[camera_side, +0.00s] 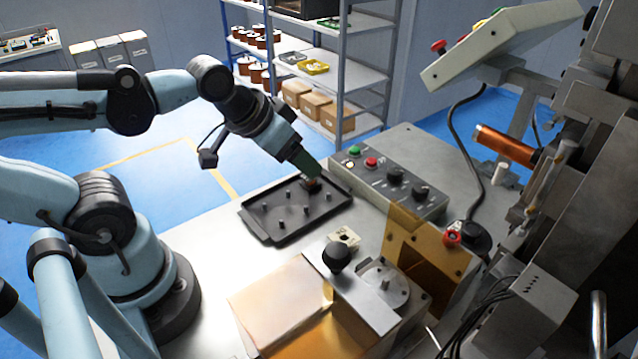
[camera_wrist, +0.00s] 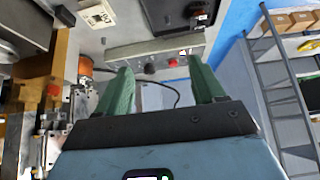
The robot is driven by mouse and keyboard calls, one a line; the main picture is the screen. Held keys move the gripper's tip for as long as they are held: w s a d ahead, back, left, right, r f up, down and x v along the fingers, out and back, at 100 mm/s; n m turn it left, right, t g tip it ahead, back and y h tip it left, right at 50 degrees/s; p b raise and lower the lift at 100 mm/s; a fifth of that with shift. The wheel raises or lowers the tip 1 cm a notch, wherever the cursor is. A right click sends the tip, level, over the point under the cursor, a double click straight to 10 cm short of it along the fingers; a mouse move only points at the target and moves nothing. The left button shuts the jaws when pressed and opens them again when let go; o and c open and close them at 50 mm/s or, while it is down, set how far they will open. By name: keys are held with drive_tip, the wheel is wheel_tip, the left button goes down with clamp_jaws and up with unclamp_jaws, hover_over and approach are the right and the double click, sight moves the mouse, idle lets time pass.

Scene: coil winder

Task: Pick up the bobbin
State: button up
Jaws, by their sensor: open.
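A black tray (camera_side: 282,233) with several upright pegs lies on the metal bench. A small dark reddish piece, which looks like the bobbin (camera_side: 312,184), is at the tray's far corner in the side view. My gripper (camera_side: 308,170) is just above that corner, tilted down, and partly covers the piece. In the wrist view my gripper (camera_wrist: 160,66) has its two green fingers spread, with nothing between them. The tray (camera_wrist: 164,20) shows at the top edge there, with a small piece, likely the bobbin (camera_wrist: 198,16), beyond the right finger. Contact cannot be told.
A control box (camera_side: 390,175) with buttons and knobs stands right of the tray. A fixture with a black knob (camera_side: 337,256) is nearer the camera. The winder with a copper roll (camera_side: 505,146) stands at right. Shelves (camera_side: 340,75) are behind. Bare bench lies left of the tray.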

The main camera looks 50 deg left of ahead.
drive_tip(key=shift+o, duration=0.7)
drive_tip(key=s+d+g, duration=0.6)
drive_tip(key=d+g, duration=0.1)
drive_tip(key=d, duration=0.4)
drive_tip(key=shift+a+f, duration=0.15)
drive_tip(key=shift+f, duration=1.75)
drive_tip(key=shift+a+f, duration=0.15)
drive_tip(key=shift+f, duration=1.7)
drive_tip(key=shift+w+a+f, duration=0.15)
drive_tip(key=shift+w+f, duration=0.05)
drive_tip(key=shift+f, duration=0.7)
drive_tip(key=shift+w+a+f, duration=0.15)
drive_tip(key=shift+f, duration=1.6)
drive_tip(key=shift+c, duration=0.2)
